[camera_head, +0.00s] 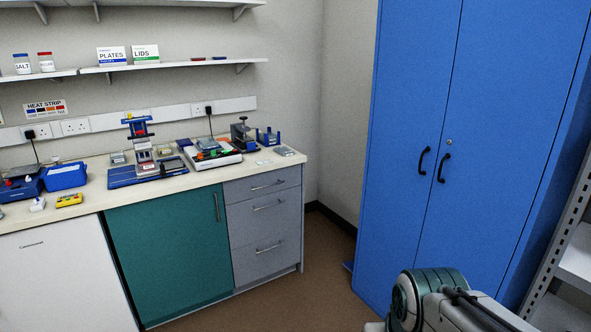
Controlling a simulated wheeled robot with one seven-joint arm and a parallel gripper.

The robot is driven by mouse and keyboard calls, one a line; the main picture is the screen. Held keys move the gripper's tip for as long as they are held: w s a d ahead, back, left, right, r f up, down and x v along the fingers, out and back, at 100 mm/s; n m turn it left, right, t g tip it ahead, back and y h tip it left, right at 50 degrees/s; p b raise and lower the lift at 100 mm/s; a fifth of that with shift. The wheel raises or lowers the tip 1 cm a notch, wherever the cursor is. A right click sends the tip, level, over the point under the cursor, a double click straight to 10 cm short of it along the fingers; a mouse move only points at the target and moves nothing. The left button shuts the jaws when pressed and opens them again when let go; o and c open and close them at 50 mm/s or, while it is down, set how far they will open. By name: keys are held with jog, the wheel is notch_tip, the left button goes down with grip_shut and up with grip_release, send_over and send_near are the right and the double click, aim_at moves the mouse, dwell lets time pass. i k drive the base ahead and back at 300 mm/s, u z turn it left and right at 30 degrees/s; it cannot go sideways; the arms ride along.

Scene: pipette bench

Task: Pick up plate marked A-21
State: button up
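No marking A-21 can be read from here, so I cannot tell which item is that plate. A small flat grey plate-like item (283,151) lies near the right end of the bench top (240,173). Another small pale flat item (118,158) lies at the back, left of a blue-and-red device. Part of my arm shows at the bottom right, in front of the blue cabinet and away from the bench. My gripper is out of view.
The blue-and-red device (143,155) and a white instrument (225,158) stand on the bench. Blue boxes (66,176) and a yellow item (69,200) are at left. A tall blue cabinet (410,110) stands at right. Brown floor (325,255) is open between.

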aim_at(284, 151)
jog(key=u, duration=0.05)
jog(key=i, duration=1.8)
jog(key=u, duration=0.25)
jog(key=i, duration=2.05)
jog(key=u, duration=0.15)
